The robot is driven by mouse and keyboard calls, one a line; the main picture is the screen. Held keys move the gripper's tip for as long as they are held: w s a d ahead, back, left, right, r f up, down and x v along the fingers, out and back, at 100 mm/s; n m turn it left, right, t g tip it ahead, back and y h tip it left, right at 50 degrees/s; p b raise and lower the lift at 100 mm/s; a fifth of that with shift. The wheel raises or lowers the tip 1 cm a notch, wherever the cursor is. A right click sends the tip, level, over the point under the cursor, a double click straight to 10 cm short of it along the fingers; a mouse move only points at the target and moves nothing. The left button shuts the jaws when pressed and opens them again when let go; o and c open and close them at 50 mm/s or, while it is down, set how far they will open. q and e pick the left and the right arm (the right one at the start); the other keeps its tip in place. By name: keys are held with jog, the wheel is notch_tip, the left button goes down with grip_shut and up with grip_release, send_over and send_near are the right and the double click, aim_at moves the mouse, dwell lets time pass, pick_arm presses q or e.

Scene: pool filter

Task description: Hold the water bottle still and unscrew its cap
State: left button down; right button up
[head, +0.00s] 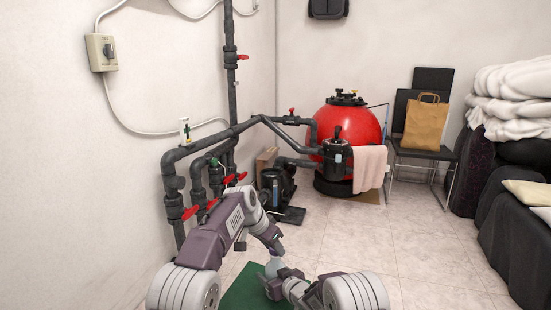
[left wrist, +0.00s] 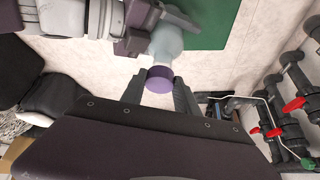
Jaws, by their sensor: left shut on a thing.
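The water bottle (head: 273,267) is pale blue and see-through, low in the middle of the head view, and partly hidden by my grippers. In the left wrist view the bottle (left wrist: 166,44) shows its purple cap (left wrist: 159,79) towards the camera. My left gripper (left wrist: 159,84) has one finger on each side of the cap and is shut on it. In the head view the left gripper (head: 275,249) is above the bottle. My right gripper (head: 275,283) is around the bottle's body, below the cap, and appears shut on it.
A green surface (head: 240,290) lies under the bottle. Dark pipes with red valve handles (head: 190,212) run along the left wall. Behind stand a pump (head: 275,190), a red filter tank (head: 350,125) and a chair with a paper bag (head: 425,122). The tiled floor at right is clear.

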pick_arm(q)
jog(key=shift+w+r, duration=0.1)
jog(key=shift+r, duration=1.95)
pick_arm(e)
jog(key=o, duration=1.6)
jog(key=shift+o, duration=0.2)
jog(key=shift+s+r, duration=0.1)
jog(key=v, duration=1.2)
